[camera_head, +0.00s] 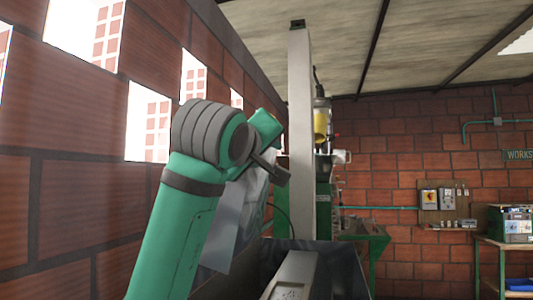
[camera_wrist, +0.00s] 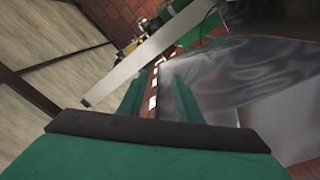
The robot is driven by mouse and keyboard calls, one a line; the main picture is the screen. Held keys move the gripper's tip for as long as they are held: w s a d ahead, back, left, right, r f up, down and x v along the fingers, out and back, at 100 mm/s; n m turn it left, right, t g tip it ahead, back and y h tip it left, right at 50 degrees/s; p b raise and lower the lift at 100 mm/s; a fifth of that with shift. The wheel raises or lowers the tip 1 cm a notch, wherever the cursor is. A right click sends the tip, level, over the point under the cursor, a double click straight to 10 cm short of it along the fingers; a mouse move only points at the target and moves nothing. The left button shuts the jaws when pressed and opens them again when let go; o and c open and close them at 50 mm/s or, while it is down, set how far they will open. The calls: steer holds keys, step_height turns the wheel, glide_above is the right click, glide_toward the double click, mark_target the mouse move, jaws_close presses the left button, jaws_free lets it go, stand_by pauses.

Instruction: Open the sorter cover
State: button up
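The sorter cover appears to be the shiny grey sheet metal (camera_head: 240,215), partly hidden behind my teal arm in the head view. It fills much of the right side of the wrist view (camera_wrist: 245,80), tilted in the picture. My gripper (camera_wrist: 158,78) shows two teal fingers standing apart, with brick wall and white window openings visible between them. The right finger overlaps the sheet's edge in the picture; I cannot tell whether it touches. No held object shows between the fingers. In the head view my gripper is mostly hidden by the arm.
A tall grey post (camera_head: 301,140) stands just right of my arm. Behind it is a green machine (camera_head: 323,190) with a yellow-filled vessel (camera_head: 321,122). The brick wall (camera_head: 60,210) runs close on the left. A table with a green box (camera_head: 510,223) stands at far right.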

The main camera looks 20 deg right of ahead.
steer(key=v, duration=1)
steer(key=shift+s+a, duration=0.25)
steer(key=shift+a, duration=0.05)
steer(key=shift+d, duration=0.1)
